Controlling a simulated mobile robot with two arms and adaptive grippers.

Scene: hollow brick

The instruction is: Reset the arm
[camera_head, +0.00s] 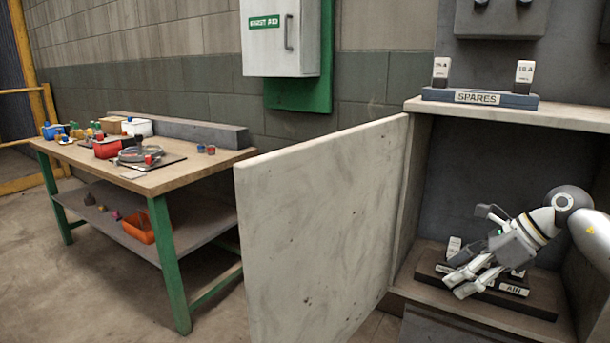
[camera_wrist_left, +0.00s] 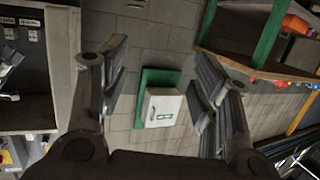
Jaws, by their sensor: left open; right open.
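My right gripper (camera_head: 459,283) shows in the head view, reaching from the right into the open cabinet. It is open, with its fingers pointing down and left. It is over or just in front of the dark block (camera_head: 540,301) with white labelled pieces; I cannot tell whether it touches them. A white piece (camera_head: 454,247) stands behind the fingers. A label reading AIR (camera_head: 513,289) is to their right. My left gripper (camera_wrist_left: 160,68) shows only in the left wrist view, open, with nothing between its fingers.
The pale cabinet door (camera_head: 318,235) stands open left of the cabinet. A SPARES rack (camera_head: 478,98) with two white pieces sits on its top shelf (camera_head: 575,116). A green-legged workbench (camera_head: 165,180) holds several items. A first aid box (camera_head: 281,38) hangs on the wall.

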